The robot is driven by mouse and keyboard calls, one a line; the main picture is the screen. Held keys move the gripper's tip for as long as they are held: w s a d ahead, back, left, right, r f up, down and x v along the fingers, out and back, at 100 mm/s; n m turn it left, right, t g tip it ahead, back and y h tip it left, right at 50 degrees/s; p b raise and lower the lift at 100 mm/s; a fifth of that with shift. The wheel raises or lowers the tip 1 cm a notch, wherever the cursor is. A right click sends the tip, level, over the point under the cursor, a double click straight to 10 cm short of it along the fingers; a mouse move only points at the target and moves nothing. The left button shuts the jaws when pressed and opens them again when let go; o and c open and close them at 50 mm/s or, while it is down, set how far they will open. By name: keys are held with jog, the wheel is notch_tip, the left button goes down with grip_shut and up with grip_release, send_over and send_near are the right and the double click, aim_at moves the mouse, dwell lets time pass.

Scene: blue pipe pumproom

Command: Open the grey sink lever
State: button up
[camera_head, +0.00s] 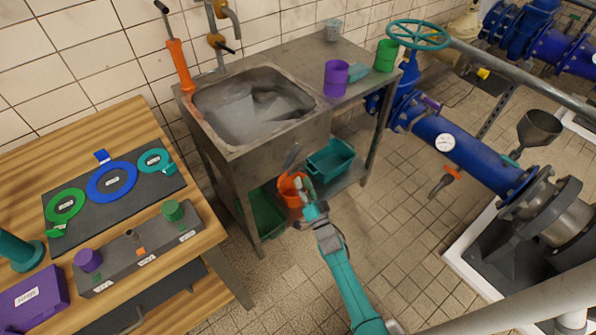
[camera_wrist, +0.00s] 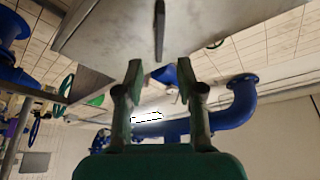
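The grey sink lever (camera_head: 292,156) is a narrow flat handle below the front edge of the steel sink unit (camera_head: 245,147). It hangs tilted in the head view. In the wrist view the lever (camera_wrist: 159,30) points toward my gripper, lined up between the two fingers and ahead of their tips. My gripper (camera_head: 300,185) is just below the lever in the head view, in front of the orange bucket. In the wrist view my gripper (camera_wrist: 161,78) has its fingers spread with nothing between them. No contact with the lever shows.
The orange bucket (camera_head: 288,196), a teal crate (camera_head: 331,157) and a green bin (camera_head: 267,213) are under the sink. A wooden workbench (camera_head: 221,232) stands left. Blue pipework (camera_head: 463,149) is right. Tiled floor between is mostly clear.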

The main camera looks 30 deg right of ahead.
jog(key=shift+v, duration=1.35)
dwell(1.6)
